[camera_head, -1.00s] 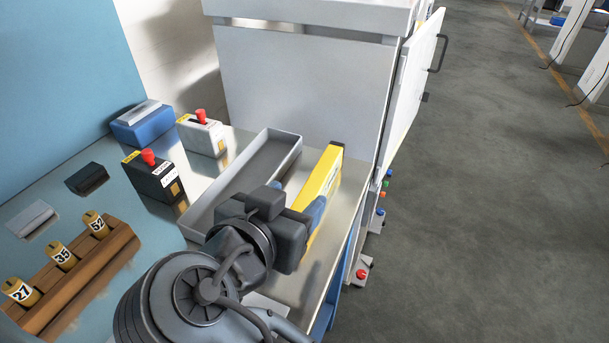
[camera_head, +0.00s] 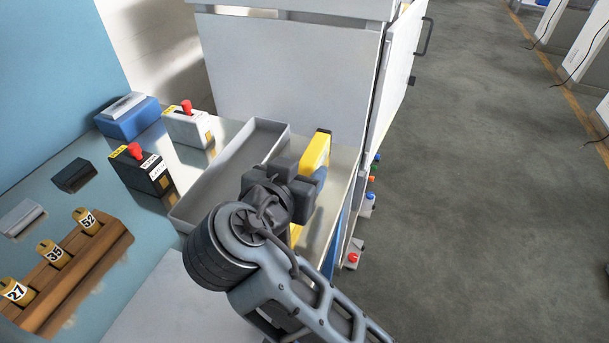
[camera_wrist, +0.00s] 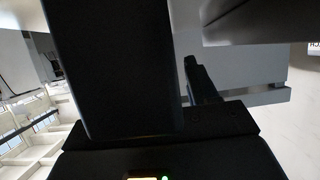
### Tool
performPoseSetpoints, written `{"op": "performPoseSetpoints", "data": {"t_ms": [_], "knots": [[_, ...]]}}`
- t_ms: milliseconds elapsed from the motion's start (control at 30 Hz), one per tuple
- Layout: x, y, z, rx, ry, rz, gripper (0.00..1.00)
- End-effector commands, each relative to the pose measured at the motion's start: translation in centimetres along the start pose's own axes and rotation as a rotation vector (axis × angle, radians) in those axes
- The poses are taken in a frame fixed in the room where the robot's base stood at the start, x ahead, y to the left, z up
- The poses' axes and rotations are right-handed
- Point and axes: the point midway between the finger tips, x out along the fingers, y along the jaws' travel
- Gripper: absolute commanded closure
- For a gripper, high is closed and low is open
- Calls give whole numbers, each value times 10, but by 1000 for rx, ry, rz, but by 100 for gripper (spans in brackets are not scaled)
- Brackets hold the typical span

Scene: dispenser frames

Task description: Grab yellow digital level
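The yellow digital level (camera_head: 317,148) shows in the head view beside the right side of the grey tray, its far end marked by a dark cap. A small yellow patch also shows below my gripper. My gripper (camera_head: 303,184) is over the middle of the level and hides much of it. A blue-grey finger shows at the level's right side; the other finger is hidden. I cannot tell whether the fingers are closed on it. In the wrist view, a large dark block covers the left middle and no yellow side of the level is clear.
The grey tray (camera_head: 182,215) lies just left of my gripper. Left of it are a black box (camera_head: 152,176) and a white box (camera_head: 185,130) with red knobs, a blue box (camera_head: 130,124), and a wooden rack (camera_head: 105,245). A white cabinet (camera_head: 285,75) stands behind.

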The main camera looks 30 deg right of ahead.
Motion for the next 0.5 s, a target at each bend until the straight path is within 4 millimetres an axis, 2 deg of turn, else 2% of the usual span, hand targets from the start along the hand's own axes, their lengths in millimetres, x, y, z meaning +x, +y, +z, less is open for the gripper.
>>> {"op": "performPoseSetpoints", "data": {"t_ms": [67, 500], "knots": [[0, 0, 0, 0, 0, 0, 50], [0, 0, 0, 0, 0, 0, 92]]}}
